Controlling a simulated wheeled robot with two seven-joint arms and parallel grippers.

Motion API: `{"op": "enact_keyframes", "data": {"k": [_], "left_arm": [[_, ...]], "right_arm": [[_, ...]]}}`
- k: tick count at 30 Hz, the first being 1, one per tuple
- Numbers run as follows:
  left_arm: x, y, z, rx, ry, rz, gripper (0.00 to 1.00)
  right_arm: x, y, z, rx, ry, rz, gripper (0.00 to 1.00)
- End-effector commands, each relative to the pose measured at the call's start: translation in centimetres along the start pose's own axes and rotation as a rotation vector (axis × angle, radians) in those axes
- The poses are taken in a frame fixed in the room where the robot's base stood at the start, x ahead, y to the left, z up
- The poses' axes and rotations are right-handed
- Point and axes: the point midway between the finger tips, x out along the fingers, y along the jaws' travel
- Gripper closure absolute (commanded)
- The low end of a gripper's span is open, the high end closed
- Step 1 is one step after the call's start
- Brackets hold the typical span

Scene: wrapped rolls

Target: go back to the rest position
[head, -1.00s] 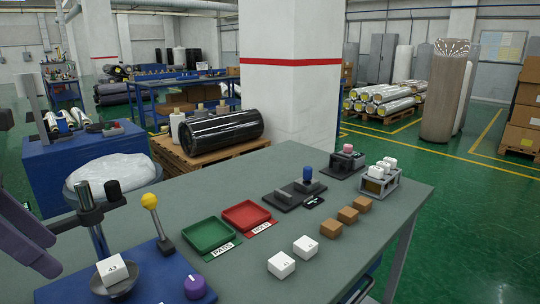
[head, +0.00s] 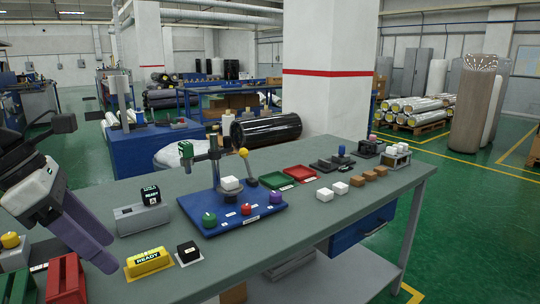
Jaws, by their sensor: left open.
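My left gripper (head: 108,252) is at the left of the head view, with a dark and white body and two purple fingers. The fingers point down and to the right, apart and with nothing between them. They hang over the left part of the grey table (head: 330,215), short of a yellow READY block (head: 148,261). I cannot tell their exact height above the table. My right gripper is not in view.
Green (head: 268,181) and red (head: 300,173) trays and small blocks lie farther right. Green floor is open beyond the table.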

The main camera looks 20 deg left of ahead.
Motion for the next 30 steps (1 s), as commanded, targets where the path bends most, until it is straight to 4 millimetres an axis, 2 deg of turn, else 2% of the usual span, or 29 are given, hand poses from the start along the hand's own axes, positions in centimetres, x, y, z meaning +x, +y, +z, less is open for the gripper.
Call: {"op": "enact_keyframes", "data": {"k": [3,8,13,15,17,20,23,24,27,29,30], "left_arm": [[2.6,-1.9,1.7,-0.011,-0.066,-0.114,0.44],[5.8,-5.0,4.3,-0.054,-0.177,-0.287,0.44],[9.3,-9.7,8.3,-0.201,-0.36,-0.573,0.44],[10.6,-11.6,10.3,-0.332,-0.462,-0.731,0.44],[11.5,-12.7,12.1,-0.498,-0.563,-0.881,0.44],[13.6,-12.1,14.0,-0.886,-0.726,-1.105,0.44],[17.5,-9.3,13.3,-1.35,-0.841,-1.239,0.44],[19.7,-8.2,12.2,-1.544,-0.869,-1.264,0.44],[25.2,-6.4,8.3,-1.974,-0.897,-1.263,0.44],[28.5,-6.2,5.4,-2.206,-0.889,-1.233,0.44],[30.7,-6.5,3.3,-2.356,-0.876,-1.201,0.44]], "right_arm": [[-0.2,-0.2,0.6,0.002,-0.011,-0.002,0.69],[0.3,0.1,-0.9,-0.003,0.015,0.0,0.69],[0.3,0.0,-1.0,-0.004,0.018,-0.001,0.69],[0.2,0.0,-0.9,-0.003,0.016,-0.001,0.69],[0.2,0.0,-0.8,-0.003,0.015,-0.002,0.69],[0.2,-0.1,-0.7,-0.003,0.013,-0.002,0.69],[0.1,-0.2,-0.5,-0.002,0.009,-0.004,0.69],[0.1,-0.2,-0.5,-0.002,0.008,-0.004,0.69],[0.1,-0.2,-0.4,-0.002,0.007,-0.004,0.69],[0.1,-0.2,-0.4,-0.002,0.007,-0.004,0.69],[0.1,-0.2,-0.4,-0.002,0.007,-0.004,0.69]]}}
